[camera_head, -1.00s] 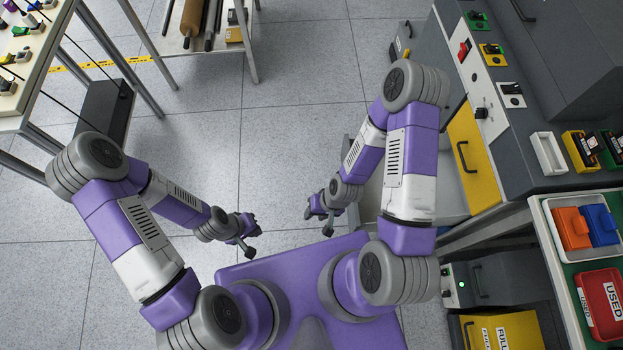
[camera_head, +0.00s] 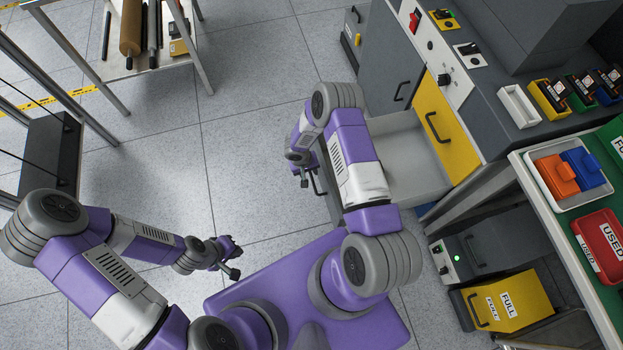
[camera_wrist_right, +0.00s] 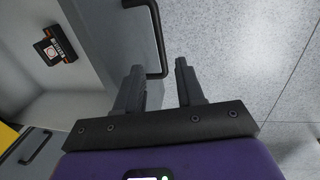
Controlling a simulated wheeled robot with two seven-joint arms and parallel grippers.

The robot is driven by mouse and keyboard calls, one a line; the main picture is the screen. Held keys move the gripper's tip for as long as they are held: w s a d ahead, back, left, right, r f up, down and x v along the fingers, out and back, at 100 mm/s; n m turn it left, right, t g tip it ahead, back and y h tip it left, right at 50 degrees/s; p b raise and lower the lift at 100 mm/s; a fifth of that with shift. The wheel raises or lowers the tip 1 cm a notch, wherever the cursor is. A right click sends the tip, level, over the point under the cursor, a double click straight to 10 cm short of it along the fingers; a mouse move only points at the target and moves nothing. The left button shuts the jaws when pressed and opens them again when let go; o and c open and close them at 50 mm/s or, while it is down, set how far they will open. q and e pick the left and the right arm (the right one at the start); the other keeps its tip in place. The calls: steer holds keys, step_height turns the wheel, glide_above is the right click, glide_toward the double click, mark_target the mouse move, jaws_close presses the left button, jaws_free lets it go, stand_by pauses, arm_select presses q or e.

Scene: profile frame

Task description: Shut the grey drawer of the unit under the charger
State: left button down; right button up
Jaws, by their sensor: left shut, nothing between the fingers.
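The grey drawer (camera_head: 417,170) stands pulled out from the grey unit under the charger, its pale inside showing behind my right arm. In the right wrist view its dark grey front (camera_wrist_right: 110,35) carries a black bar handle (camera_wrist_right: 158,40). My right gripper (camera_wrist_right: 160,82) is open at the front, its fingers apart and near the lower end of the handle; I cannot tell whether they touch it. In the head view my right gripper (camera_head: 303,174) is beside the drawer front, which my arm partly hides. My left gripper (camera_head: 234,258) is shut and empty over the floor.
A yellow front (camera_head: 440,125) with a handle is closed above the open drawer. A black item with an orange edge (camera_wrist_right: 58,45) lies inside the drawer. A yellow box (camera_head: 507,300) stands low at right. Floor (camera_head: 240,150) left of the drawer is clear.

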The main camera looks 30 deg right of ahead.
mark_target(313, 180)
steer(key=f, duration=0.2)
steer(key=f+b, duration=0.1)
steer(key=f, duration=0.1)
steer(key=d+f+b, duration=0.1)
steer(key=f, duration=0.1)
steer(key=shift+s+f, duration=0.1)
steer(key=shift+s, duration=0.05)
jaws_close()
